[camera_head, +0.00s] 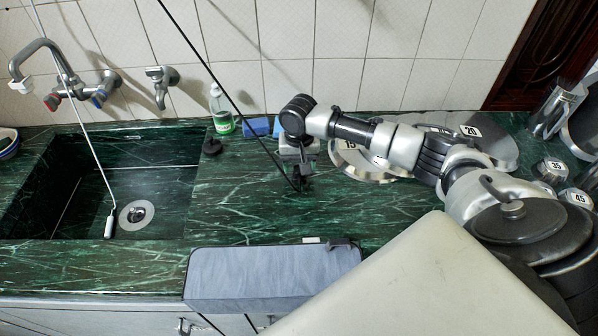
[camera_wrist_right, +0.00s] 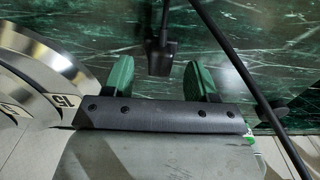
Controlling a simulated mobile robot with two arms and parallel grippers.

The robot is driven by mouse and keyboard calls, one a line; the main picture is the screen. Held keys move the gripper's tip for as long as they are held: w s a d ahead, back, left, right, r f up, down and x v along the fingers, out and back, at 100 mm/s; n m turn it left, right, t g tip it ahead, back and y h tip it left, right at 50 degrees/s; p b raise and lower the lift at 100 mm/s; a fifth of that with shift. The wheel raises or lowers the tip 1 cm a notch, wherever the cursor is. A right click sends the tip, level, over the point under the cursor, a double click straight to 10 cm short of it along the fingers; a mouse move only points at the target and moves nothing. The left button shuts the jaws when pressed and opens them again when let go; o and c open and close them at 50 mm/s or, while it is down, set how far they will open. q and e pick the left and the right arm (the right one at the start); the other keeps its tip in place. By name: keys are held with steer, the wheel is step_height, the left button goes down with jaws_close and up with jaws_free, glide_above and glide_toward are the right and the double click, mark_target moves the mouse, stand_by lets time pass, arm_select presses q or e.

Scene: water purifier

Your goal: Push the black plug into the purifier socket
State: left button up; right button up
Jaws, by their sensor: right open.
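My right gripper (camera_head: 301,172) points down over the green counter in the head view. In the right wrist view its two green-padded fingers (camera_wrist_right: 158,80) stand apart with nothing gripped. The black plug (camera_wrist_right: 159,58) shows beyond the gap between the fingers, its thin lead running up out of the picture. In the head view the plug is hard to separate from the dark fingertips. A grey box, apparently the purifier (camera_head: 258,278), lies at the counter's front edge, below and left of the gripper. I cannot make out its socket. My left gripper is not in view.
A black cable (camera_head: 228,95) slants down to the gripper and crosses the right side of the wrist view. A sink (camera_head: 122,200) is at left. A bottle (camera_head: 221,110) and blue sponge (camera_head: 256,127) stand behind. Round metal plates (camera_head: 365,165) lie to the right.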

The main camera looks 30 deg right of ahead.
steer(key=shift+f, duration=1.2)
steer(key=shift+c, duration=0.4)
jaws_close()
steer(key=r, duration=0.4)
steer(key=shift+s+d+r, duration=0.2)
steer(key=shift+s+r, duration=0.05)
steer(key=shift+s, duration=0.05)
steer(key=s+d+r+b, duration=0.1)
steer(key=s+d+r, duration=0.2)
steer(key=s+r, duration=0.3)
steer(key=s, duration=0.4)
steer(key=shift+s+d+r, duration=0.15)
steer(key=shift+s+r, duration=0.05)
steer(key=shift+r, duration=0.1)
